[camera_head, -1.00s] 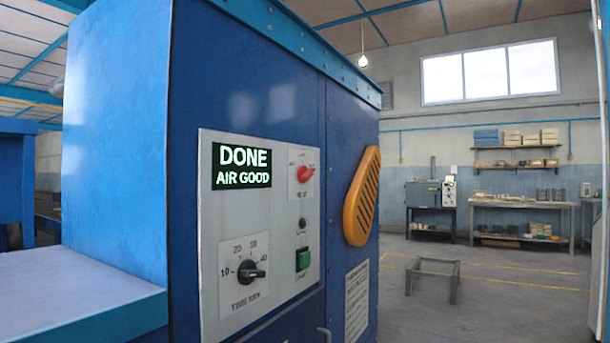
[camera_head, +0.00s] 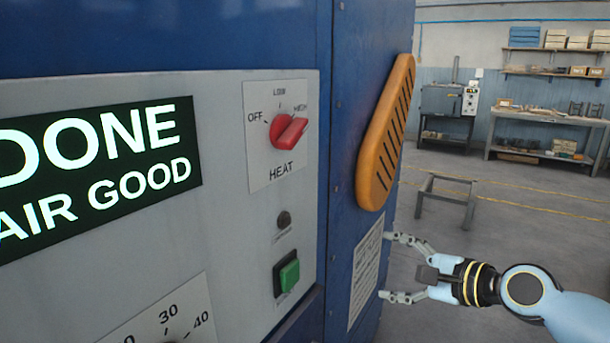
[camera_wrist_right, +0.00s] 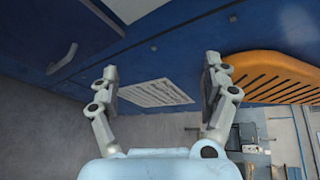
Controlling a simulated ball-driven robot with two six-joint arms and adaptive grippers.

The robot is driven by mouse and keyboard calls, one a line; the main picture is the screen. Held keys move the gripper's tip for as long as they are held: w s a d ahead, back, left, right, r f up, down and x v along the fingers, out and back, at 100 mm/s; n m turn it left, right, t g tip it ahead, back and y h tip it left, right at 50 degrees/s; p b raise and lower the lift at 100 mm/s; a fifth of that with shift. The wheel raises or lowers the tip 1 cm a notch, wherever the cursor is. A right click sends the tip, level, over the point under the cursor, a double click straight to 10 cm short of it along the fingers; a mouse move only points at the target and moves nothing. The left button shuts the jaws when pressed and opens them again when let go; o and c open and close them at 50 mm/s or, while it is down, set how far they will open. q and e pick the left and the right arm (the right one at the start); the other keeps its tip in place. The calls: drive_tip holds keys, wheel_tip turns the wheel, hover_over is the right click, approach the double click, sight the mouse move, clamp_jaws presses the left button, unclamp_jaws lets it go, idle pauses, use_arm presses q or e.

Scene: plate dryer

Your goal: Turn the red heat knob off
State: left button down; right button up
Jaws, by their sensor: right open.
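The red heat knob (camera_head: 287,131) is on a white plate marked OFF, LOW, HIGH and HEAT, on the grey control panel (camera_head: 225,120). Its handle points up and right, toward HIGH. My right gripper (camera_head: 391,267) is open and empty, below and to the right of the knob, beside the white printed label on the blue cabinet. In the right wrist view the open fingers (camera_wrist_right: 160,82) are on either side of the label (camera_wrist_right: 155,92); the knob is not seen there. My left gripper is not in view.
A green button (camera_head: 289,276) and a small dark round fitting (camera_head: 284,220) are below the knob. A display (camera_head: 95,170) reads DONE AIR GOOD. An orange slotted guard (camera_head: 386,135) sticks out right of the panel. A low metal frame (camera_head: 446,198) stands on open floor behind.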

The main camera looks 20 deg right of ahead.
drive_tip(key=a+r+m+y+p, duration=0.15)
drive_tip(key=a+r, duration=0.25)
drive_tip(key=r, duration=0.7)
drive_tip(key=m+y+p, duration=0.1)
drive_tip(key=y, duration=0.4)
approach(300, 134)
use_arm(q)
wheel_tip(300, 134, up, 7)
drive_tip(key=p, duration=0.3)
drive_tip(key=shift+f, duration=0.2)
use_arm(e)
drive_tip(key=shift+t, duration=0.4)
drive_tip(key=x, duration=1)
drive_tip(key=shift+w+a+f, duration=0.25)
drive_tip(key=shift+a, duration=0.1)
drive_tip(key=shift+c, duration=0.4)
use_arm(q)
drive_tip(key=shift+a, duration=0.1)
use_arm(e)
drive_tip(key=c, duration=1.1)
